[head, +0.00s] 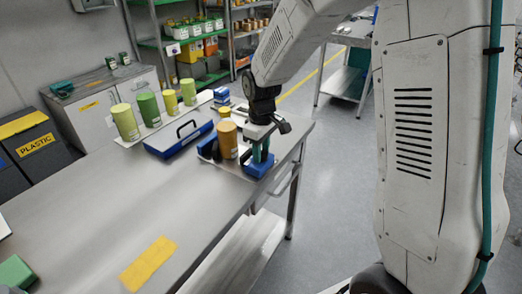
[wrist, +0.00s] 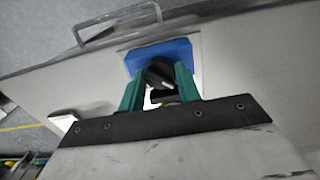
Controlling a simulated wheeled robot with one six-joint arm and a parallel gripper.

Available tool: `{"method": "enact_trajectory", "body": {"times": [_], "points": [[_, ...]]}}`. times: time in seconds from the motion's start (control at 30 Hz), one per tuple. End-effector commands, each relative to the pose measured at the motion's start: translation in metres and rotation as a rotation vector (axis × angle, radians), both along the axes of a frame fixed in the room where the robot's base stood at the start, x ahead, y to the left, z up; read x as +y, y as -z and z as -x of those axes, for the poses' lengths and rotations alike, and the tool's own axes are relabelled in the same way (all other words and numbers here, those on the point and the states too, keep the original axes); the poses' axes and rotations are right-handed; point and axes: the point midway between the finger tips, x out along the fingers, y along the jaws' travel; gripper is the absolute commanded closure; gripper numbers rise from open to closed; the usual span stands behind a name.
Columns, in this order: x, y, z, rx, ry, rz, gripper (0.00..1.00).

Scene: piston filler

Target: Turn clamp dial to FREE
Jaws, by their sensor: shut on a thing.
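My gripper (wrist: 160,92) points down at the far right corner of the steel table, and its green fingers are shut on a black dial (wrist: 158,72). The dial is mounted on a blue block (wrist: 175,50) on a pale plate. In the head view the blue block (head: 259,166) shows below my gripper (head: 262,150), while the dial is hidden by the fingers. The dial's markings and the FREE position cannot be read in either view.
An orange cylinder (head: 227,139) on a blue unit stands just left of my gripper. A yellow pad (head: 148,263) lies nearer; the table's middle is clear.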

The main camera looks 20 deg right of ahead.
Motion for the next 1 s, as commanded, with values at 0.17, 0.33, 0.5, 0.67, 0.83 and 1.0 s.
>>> {"method": "enact_trajectory", "body": {"times": [0.17,0.33,0.5,0.67,0.83,1.0], "points": [[-0.0001,0.0,0.0007,0.002,-0.021,0.0,0.89],[-0.0001,0.0,0.0007,0.002,-0.024,0.0,0.89],[-0.0001,0.0,0.0007,0.002,-0.023,0.0,0.89],[0.0,0.0,0.0006,0.002,-0.023,0.0,0.45],[0.0001,0.0,0.0003,0.001,-0.023,0.001,0.45],[0.0001,-0.0084,0.0,0.0,-0.022,0.0,0.45]]}}
